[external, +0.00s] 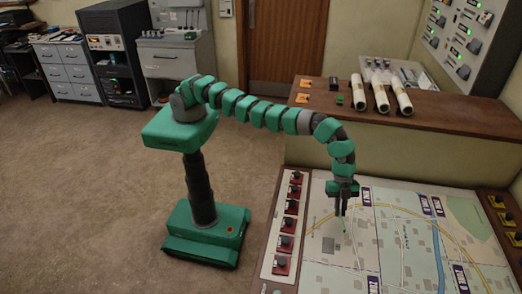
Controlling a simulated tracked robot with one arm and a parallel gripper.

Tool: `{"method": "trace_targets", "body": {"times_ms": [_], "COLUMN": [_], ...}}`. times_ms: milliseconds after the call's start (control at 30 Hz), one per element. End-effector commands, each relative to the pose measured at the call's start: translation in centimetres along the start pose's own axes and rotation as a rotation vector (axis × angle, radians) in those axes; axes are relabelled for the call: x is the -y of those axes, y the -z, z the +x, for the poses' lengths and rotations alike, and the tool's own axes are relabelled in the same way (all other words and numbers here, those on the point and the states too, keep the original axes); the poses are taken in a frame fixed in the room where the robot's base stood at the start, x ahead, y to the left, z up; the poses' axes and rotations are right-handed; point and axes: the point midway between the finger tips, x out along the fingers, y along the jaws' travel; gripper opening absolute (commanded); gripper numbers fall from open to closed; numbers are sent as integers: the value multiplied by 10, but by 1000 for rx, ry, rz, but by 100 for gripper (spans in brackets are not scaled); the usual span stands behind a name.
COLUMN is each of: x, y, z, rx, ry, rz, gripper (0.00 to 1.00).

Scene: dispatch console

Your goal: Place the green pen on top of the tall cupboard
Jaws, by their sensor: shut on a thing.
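My gripper (342,211) points down over the map table (385,262) and is shut on a thin green pen (344,228). Only the lower part of the pen shows below the fingers, and it hangs roughly upright. I cannot tell whether its tip touches the map. No piece is clearly the tall cupboard. Along the back wall stand a dark equipment rack (112,60) and, to its right, a grey cabinet (175,60) with small items at its top.
A low drawer unit (66,72) stands left of the rack. A wooden shelf (445,110) behind the map holds rolled papers (381,92) and small blocks. Red-based buttons (287,222) line the map's left edge. The floor (90,190) at left is open.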

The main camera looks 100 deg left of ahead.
Motion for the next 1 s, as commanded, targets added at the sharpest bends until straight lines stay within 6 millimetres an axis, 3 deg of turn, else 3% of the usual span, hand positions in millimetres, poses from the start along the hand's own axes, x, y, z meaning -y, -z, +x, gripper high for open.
{"method": "trace_targets", "body": {"times_ms": [500, 667, 1000], "x": [5, 23, 48], "y": [-5, -28, -88], "z": [-15, -50, -139], "rx": [3, 1, 1], "ry": [-6, -10, -26], "rz": [3, 19, 70], "gripper": [0, 0, 0]}}
